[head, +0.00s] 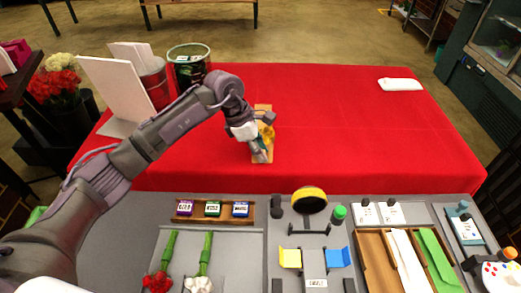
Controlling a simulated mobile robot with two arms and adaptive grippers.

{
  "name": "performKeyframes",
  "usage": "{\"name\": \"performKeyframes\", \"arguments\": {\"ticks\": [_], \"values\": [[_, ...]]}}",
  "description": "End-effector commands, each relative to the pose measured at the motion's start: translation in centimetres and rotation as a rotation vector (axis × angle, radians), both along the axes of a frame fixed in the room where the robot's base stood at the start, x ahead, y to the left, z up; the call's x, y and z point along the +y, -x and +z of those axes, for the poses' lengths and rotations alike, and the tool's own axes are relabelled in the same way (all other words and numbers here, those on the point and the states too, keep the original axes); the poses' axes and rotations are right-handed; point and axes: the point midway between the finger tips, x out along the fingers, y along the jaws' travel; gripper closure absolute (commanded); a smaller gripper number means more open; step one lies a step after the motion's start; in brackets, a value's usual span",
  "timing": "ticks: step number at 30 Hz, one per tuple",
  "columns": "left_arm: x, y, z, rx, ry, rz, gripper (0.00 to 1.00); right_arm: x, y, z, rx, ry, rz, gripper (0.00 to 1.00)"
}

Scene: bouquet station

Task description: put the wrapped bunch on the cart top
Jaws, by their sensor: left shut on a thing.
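My left arm reaches in from the left over the red-covered table (350,140). Its gripper (260,148) points down near the middle of the red cloth. It is shut on a tan item with yellow on it, which looks like the wrapped bunch (267,133). The gripper and wrist hide much of the bunch. I cannot tell whether it touches the cloth. No surface is clearly marked as the cart top. My right gripper is not in view.
The grey worktop in front holds a label rack (213,220), red (158,282) and white flowers (199,283), a wooden tray (375,250) and small tools. A white board (112,90) and a dark green bin (189,65) stand at back left. The red cloth's right side is mostly clear.

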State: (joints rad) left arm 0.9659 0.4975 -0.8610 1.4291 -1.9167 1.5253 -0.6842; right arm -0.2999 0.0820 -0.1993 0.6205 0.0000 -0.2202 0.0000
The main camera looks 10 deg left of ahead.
Motion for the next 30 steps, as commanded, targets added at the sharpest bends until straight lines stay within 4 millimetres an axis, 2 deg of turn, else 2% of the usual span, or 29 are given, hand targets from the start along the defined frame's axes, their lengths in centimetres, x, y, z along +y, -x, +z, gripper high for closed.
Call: {"name": "performKeyframes", "arguments": {"ticks": [13, 14, 19, 25, 29, 30], "values": [[-0.02, -0.03, -0.03, -0.001, 0.001, -0.001, 1.0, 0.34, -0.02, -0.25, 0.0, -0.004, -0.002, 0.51], [-0.02, -0.03, -0.03, -0.001, 0.001, -0.001, 0.75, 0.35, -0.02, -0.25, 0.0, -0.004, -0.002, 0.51], [-0.02, -0.04, -0.04, -0.001, 0.001, -0.001, 0.47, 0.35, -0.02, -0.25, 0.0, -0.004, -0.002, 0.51], [-0.02, -0.03, -0.06, -0.001, 0.001, -0.001, 0.47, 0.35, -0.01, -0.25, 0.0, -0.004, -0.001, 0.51], [-0.02, 0.0, -0.12, 0.0, 0.0, 0.0, 0.28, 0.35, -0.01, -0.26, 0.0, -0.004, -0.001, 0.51], [-0.02, 0.0, -0.12, 0.0, 0.0, 0.0, 0.27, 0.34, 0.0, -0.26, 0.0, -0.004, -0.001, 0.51]]}}
